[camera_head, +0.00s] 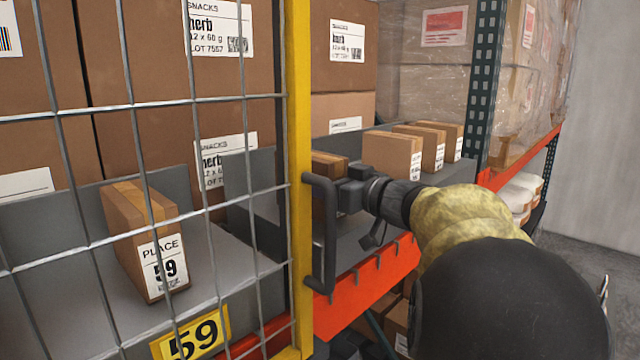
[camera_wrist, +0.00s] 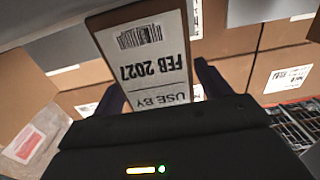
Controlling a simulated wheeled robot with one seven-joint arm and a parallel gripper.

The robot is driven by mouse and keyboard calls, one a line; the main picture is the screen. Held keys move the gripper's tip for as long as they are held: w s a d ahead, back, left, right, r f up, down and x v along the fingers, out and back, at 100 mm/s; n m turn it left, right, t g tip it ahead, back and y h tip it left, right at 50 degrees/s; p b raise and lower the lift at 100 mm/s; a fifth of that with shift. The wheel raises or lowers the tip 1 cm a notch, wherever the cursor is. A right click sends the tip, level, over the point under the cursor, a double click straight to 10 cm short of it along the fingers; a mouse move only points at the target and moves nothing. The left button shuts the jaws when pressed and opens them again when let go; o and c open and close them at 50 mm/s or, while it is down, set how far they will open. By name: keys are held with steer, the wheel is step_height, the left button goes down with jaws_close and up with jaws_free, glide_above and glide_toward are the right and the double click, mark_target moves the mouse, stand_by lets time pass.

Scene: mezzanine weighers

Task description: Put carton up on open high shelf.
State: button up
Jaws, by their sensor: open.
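A brown carton (camera_head: 330,162) stands on the grey shelf deck (camera_head: 352,236), in the unscreened bay just right of the yellow door post. The post and my gripper partly hide it. In the wrist view this carton (camera_wrist: 150,55) shows a white label reading "USE BY FEB 2027", upside down. My gripper (camera_wrist: 162,88) is open, with one finger at each side of the carton's near end; I cannot tell whether they touch it.
A mesh door (camera_head: 130,105) with a yellow post (camera_head: 298,150) and grey handle (camera_head: 326,235) screens the left bay, where a "PLACE 59" carton (camera_head: 128,235) stands. Several small cartons (camera_head: 393,158) stand to the right. Large boxes (camera_head: 343,65) fill the back. An orange beam (camera_head: 365,292) edges the shelf.

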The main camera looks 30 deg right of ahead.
steer(key=b+v, duration=0.3)
steer(key=v, duration=0.7)
steer(key=shift+b, duration=0.3)
steer(key=shift+w+a, duration=0.1)
steer(key=shift+w, duration=0.05)
